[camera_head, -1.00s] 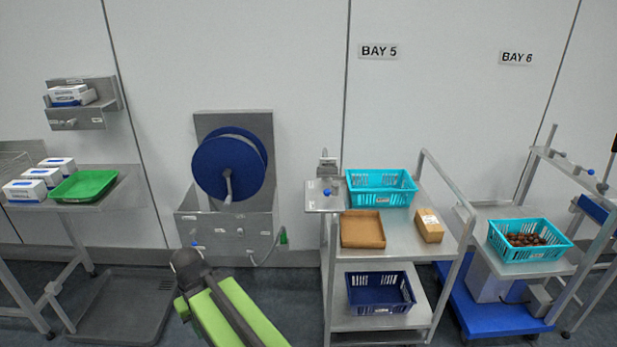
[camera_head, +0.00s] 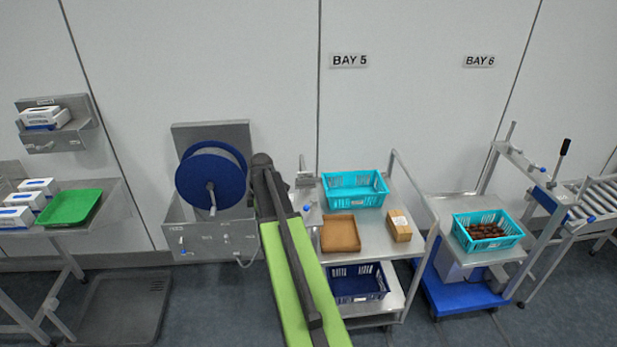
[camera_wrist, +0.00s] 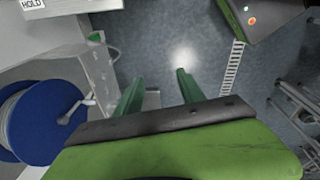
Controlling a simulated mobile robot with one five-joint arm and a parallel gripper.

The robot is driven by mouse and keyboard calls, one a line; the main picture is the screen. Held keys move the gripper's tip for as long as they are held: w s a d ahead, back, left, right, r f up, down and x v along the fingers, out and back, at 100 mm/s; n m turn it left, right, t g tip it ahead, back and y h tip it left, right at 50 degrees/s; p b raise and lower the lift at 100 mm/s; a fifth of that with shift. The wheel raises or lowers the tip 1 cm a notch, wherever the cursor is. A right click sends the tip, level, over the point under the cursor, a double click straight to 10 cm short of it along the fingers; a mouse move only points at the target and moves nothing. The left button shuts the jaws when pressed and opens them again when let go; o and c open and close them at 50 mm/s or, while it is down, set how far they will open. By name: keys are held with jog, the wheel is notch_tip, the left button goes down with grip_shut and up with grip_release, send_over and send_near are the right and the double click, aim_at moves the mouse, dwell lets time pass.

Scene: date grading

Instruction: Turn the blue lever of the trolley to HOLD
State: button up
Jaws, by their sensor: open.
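The trolley (camera_head: 370,240) stands right of centre in the head view, under the BAY 5 sign. Its small blue lever (camera_head: 306,208) is at the trolley's left end, just right of my raised arm. Which way the lever points is too small to tell. In the wrist view a HOLD label (camera_wrist: 33,4) shows at the top left corner, cut by the frame edge; the lever is not seen there. In the head view I cannot make out the gripper's fingers.
The trolley carries a turquoise basket (camera_head: 355,203), a brown tray (camera_head: 340,236), a small box (camera_head: 399,226) and a lower blue basket (camera_head: 360,296). A blue reel (camera_head: 212,178) on a wall unit stands left of my arm. Another turquoise basket (camera_head: 488,245) with dates is further right.

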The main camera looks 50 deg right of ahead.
jog(key=s+d+r+n+p, duration=0.1)
jog(key=d+r+n+p, duration=0.15)
jog(key=d+r, duration=0.4)
jog(key=s+d+r+n+p, duration=0.1)
jog(key=d+r+n+p, duration=0.15)
jog(key=d, duration=0.65)
jog(key=n+p, duration=0.2)
jog(key=p, duration=0.1)
send_near(307, 206)
jog(key=shift+t, duration=0.4)
jog(key=f+b, duration=0.3)
jog(key=b, duration=0.3)
jog(key=f+b, duration=0.3)
jog(key=b, duration=0.3)
jog(key=w+f+b, duration=0.1)
jog(key=f+b, duration=0.2)
jog(key=b, duration=0.2)
jog(key=shift+f+b, duration=0.25)
jog(key=shift+b, duration=0.15)
jog(key=shift+r, duration=0.1)
